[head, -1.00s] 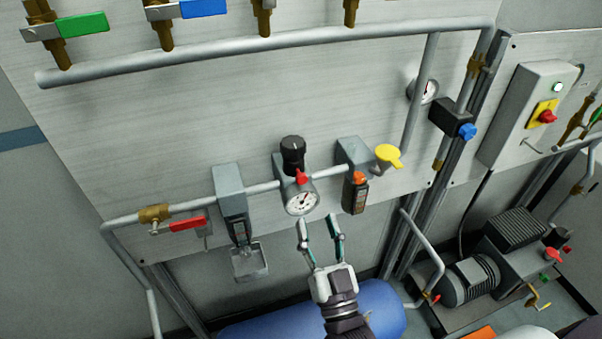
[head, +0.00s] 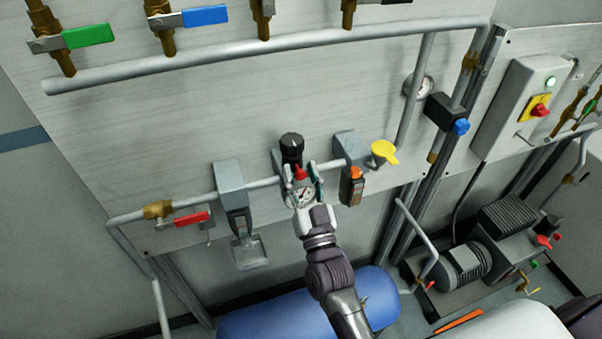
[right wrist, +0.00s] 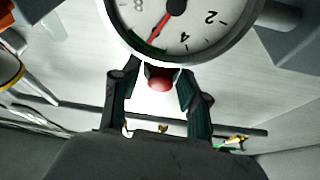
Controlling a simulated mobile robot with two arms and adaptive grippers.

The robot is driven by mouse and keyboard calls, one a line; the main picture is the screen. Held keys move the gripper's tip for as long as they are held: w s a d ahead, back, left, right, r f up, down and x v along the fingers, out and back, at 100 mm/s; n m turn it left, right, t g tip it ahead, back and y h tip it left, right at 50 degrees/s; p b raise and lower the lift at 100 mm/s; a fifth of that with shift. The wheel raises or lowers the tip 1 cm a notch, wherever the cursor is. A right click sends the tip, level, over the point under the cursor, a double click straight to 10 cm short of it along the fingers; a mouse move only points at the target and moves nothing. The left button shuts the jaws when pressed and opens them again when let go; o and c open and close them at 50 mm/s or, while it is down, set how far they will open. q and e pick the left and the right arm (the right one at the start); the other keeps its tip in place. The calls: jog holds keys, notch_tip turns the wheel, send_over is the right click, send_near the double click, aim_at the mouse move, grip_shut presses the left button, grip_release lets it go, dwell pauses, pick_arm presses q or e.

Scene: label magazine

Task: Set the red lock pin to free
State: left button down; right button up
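The red lock pin (head: 301,174) is on the regulator, just below its black knob (head: 291,146) and above the round gauge (head: 304,194). My right gripper (head: 303,177) is in front of the gauge, its two fingers spread on either side of the pin. In the right wrist view, the pin's rounded red end (right wrist: 160,80) shows between the fingertips (right wrist: 157,82), with the gauge (right wrist: 180,20) above it. The fingers look apart, with gaps beside the pin. Part of the gauge is hidden by the gripper in the head view. My left gripper is not in view.
A grey unit with an orange top (head: 352,183) and a yellow handle (head: 384,153) are close on the right. A grey filter unit (head: 231,190) and a red lever (head: 191,219) are left. A blue tank (head: 260,318) lies below.

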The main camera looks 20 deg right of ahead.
grip_shut()
jog(key=shift+s+p, duration=0.45)
jog(key=shift+s, duration=0.5)
jog(key=shift+o, duration=1.3)
grip_release()
jog(key=v, duration=1.2)
jog(key=shift+f, duration=0.15)
